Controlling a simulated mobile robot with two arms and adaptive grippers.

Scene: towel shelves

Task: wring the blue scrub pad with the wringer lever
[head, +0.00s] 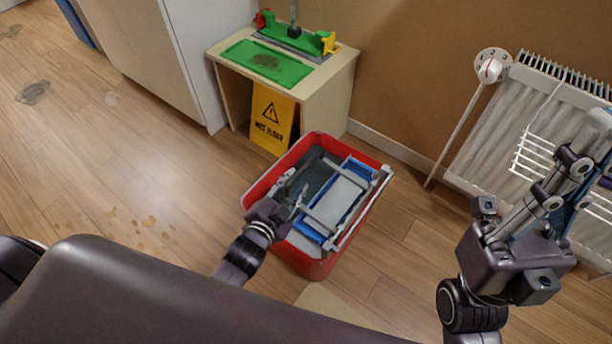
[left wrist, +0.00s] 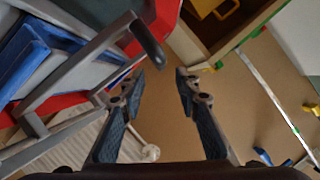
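A red bucket (head: 318,268) stands on the floor, with a grey and blue wringer (head: 345,200) across its top. The wringer lever's dark grip (left wrist: 148,42) shows in the left wrist view, just beyond and between my left fingertips, not clasped. My left gripper (head: 293,188) is over the bucket's left side; in the left wrist view its fingers (left wrist: 160,76) are open and apart. Blue parts (head: 357,170) show in the wringer; I cannot tell whether one is the blue scrub pad. My right gripper (head: 560,180) is at the right, its fingertips unclear.
A low beige table (head: 345,70) behind the bucket bears a green mat (head: 265,62) with a dark stain. A yellow wet-floor sign (head: 270,120) leans there. A white radiator (head: 515,130) lines the right wall. Dark and brown stains mark the floor at left.

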